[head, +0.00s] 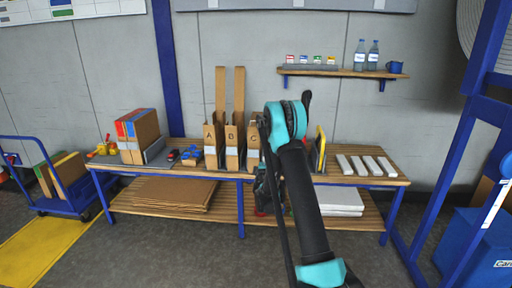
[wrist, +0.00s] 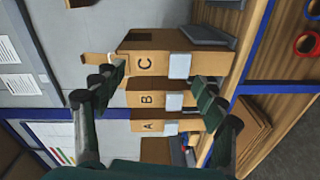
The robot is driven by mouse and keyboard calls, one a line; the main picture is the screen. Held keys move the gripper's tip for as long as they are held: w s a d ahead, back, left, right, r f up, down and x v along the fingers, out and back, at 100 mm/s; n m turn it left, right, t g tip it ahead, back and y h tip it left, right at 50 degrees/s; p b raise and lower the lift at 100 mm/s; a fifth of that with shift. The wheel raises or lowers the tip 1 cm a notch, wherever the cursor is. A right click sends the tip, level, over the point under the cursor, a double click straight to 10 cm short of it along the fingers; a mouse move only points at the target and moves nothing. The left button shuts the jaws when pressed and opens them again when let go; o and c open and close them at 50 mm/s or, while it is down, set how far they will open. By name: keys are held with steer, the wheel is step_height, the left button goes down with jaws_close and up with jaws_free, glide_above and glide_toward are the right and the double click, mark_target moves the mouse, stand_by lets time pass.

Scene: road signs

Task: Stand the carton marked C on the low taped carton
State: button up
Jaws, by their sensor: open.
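The carton marked C (head: 253,148) is brown with a pale label and stands at the right end of a row on the bench. My arm partly covers it in the head view. In the wrist view the C carton (wrist: 150,64) lies ahead, across the gap between my fingers, its label turned towards me. My gripper (wrist: 160,84) is open and empty. Its fingers frame the row from either side, and I cannot tell how far they are from the C carton. In the head view my arm hides most of the gripper. I cannot pick out the low taped carton with certainty.
Cartons A (head: 210,145) and B (head: 232,147) stand just left of C. Tall cardboard strips (head: 239,90) rise behind. Several pale bars (head: 366,166) lie on the right of the bench (head: 395,180). A wall shelf (head: 342,72) holds bottles. A blue trolley (head: 65,205) stands left.

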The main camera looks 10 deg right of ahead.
steer(key=w+a+f+n+y, duration=0.2)
steer(key=w+a+f+n, duration=0.15)
steer(key=f, duration=0.25)
glide_toward(251, 153)
steer(key=shift+t, duration=0.4)
steer(key=w, duration=0.5)
steer(key=w+f, duration=0.1)
steer(key=w, duration=0.2)
steer(key=shift+w+d, duration=0.25)
steer(key=shift+w, duration=0.1)
jaws_close()
